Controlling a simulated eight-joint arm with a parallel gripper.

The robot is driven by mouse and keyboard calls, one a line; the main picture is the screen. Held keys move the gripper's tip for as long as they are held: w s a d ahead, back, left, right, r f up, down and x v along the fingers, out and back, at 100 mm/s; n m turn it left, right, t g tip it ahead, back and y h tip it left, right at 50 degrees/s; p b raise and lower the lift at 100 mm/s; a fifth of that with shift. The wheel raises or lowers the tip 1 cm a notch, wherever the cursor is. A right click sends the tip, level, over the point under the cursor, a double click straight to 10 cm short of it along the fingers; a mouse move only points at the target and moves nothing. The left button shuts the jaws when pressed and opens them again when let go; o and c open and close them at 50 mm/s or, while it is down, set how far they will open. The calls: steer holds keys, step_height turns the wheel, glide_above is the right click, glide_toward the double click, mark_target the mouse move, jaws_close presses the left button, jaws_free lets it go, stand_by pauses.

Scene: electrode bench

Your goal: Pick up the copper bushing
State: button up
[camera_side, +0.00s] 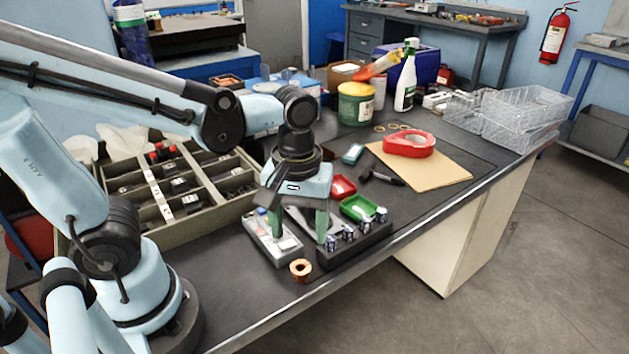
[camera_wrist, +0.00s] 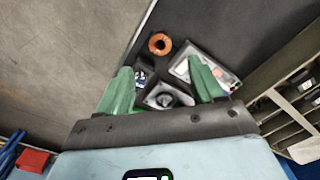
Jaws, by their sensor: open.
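The copper bushing (camera_side: 302,277) is a short orange ring lying on the dark bench top near its front edge, with its hole facing up. It also shows in the wrist view (camera_wrist: 152,46), above and beyond the fingertips. My gripper (camera_side: 298,234) points down with its green fingers apart, above and behind the bushing, over the gap between a grey instrument and a black block. In the wrist view my gripper (camera_wrist: 160,66) has nothing between its fingertips at bushing level; the bushing is roughly centred between them sideways.
The black block (camera_side: 349,254) with several silver cylinders stands right of the bushing; the grey instrument (camera_side: 266,236) lies behind-left. A divided tray (camera_side: 232,211) is at left. Red tape (camera_side: 409,135) and a green dish (camera_side: 372,202) lie behind. The bench edge is close in front.

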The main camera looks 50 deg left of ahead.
mark_target(300, 263)
steer(key=shift+f, duration=4.75)
steer(key=c, duration=1.1)
steer(key=shift+c, duration=0.2)
steer(key=shift+r, duration=0.1)
steer(key=shift+r, duration=0.7)
steer(key=r, duration=0.3)
steer(key=shift+s+d, duration=0.2)
steer(key=shift+s, duration=0.05)
steer(key=s+d+r, duration=0.6)
steer(key=s+d, duration=0.1)
steer(key=d, duration=0.1)
steer(key=shift+s+d+r, duration=0.15)
steer(key=shift+d+r, duration=0.05)
steer(key=shift+r, duration=0.05)
